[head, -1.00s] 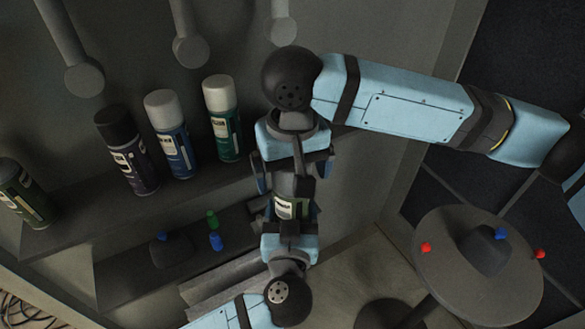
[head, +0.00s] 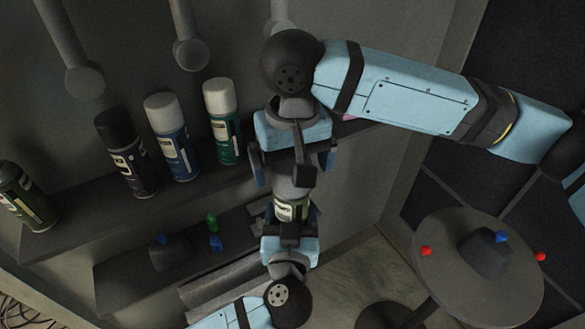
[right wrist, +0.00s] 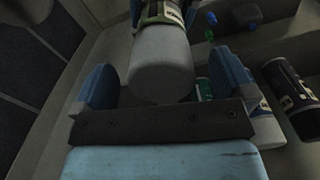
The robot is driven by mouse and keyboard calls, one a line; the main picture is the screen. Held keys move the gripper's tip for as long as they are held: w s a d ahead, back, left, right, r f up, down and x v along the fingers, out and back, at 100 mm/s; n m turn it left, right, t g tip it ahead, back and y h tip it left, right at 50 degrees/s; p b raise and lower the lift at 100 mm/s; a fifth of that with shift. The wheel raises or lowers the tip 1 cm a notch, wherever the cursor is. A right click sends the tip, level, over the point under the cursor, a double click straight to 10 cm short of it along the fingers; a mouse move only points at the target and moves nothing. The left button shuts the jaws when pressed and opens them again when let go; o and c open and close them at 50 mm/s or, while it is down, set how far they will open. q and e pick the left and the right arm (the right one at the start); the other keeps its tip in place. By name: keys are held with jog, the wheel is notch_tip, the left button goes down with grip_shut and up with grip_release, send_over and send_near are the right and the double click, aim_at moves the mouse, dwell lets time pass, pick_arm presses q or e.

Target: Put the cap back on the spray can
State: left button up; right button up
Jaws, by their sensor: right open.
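A spray can with a green and white label (head: 291,210) is held upright in my left gripper (head: 290,228), whose fingers are around its lower part. A grey cap (head: 287,189) sits on the can's top end, in line with it; I see no gap between them. In the right wrist view the cap (right wrist: 160,68) and the can's label (right wrist: 162,12) show in one line. My right gripper (head: 292,172) is above the cap, its fingers spread wide. In the right wrist view the fingers (right wrist: 163,88) stand apart on both sides of the cap's end, not touching it.
On the shelf at left stand a black-capped can (head: 128,155), a blue can (head: 172,137), a green can (head: 223,122) and a dark green can (head: 24,197). Small green (head: 211,220) and blue nozzles (head: 215,243) are on a lower ledge. A round stand (head: 440,278) is at right.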

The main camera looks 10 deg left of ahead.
jog(key=shift+r, duration=2.4)
pick_arm(q)
jog(key=shift+d, duration=0.1)
